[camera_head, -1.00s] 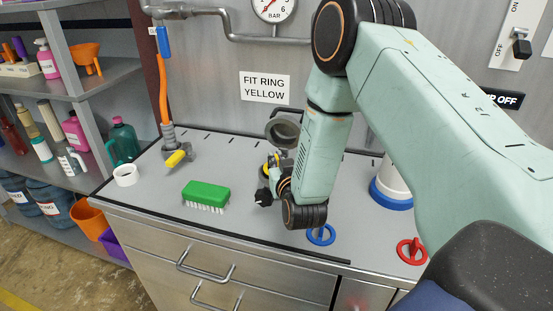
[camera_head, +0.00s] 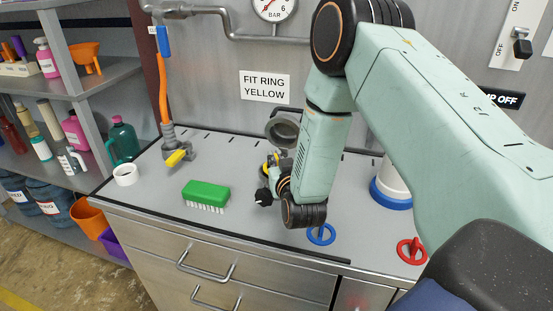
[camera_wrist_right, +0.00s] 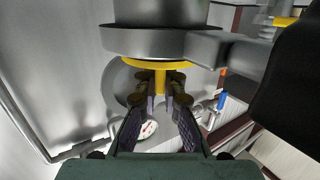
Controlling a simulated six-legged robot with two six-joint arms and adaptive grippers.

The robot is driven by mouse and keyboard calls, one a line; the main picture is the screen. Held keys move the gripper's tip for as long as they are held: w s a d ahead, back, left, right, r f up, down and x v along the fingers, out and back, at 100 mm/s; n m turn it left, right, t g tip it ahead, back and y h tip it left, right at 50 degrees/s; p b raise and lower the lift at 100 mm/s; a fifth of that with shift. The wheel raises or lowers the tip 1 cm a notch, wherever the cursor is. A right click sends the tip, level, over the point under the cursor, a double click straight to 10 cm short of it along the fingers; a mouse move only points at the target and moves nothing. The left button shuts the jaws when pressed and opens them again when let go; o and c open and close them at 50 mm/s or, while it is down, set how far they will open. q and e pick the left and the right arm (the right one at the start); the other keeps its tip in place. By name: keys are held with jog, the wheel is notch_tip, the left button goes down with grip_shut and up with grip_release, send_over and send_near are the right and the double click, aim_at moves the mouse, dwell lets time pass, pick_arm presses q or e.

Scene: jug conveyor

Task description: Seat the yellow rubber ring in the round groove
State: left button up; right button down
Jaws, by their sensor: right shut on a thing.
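The yellow rubber ring (camera_wrist_right: 135,63) shows in the wrist view as a thin arc along the edge of a round grey metal part (camera_wrist_right: 120,42). I cannot tell whether it lies in the groove, which is hidden. My right gripper (camera_wrist_right: 160,98) is shut on the ring's yellow tab, just below the metal part. In the head view the grey round fitting (camera_head: 283,129) stands at the back of the bench. My right gripper (camera_head: 270,182) is just in front of it, partly hidden by my right arm. My left gripper is not in view.
A blue ring (camera_head: 321,235) and a red ring (camera_head: 411,250) with handles are on the bench near the front. A green brush (camera_head: 206,193), a white tape roll (camera_head: 126,175) and a hose nozzle with a yellow lever (camera_head: 176,158) are to the left. The bench between has free room.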

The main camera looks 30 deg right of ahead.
jog(key=shift+f+b, duration=0.5)
jog(key=shift+f, duration=0.15)
jog(key=c, duration=1.4)
grip_release()
jog(key=shift+s, duration=0.1)
jog(key=v, duration=1.2)
jog(key=shift+d+r, duration=0.1)
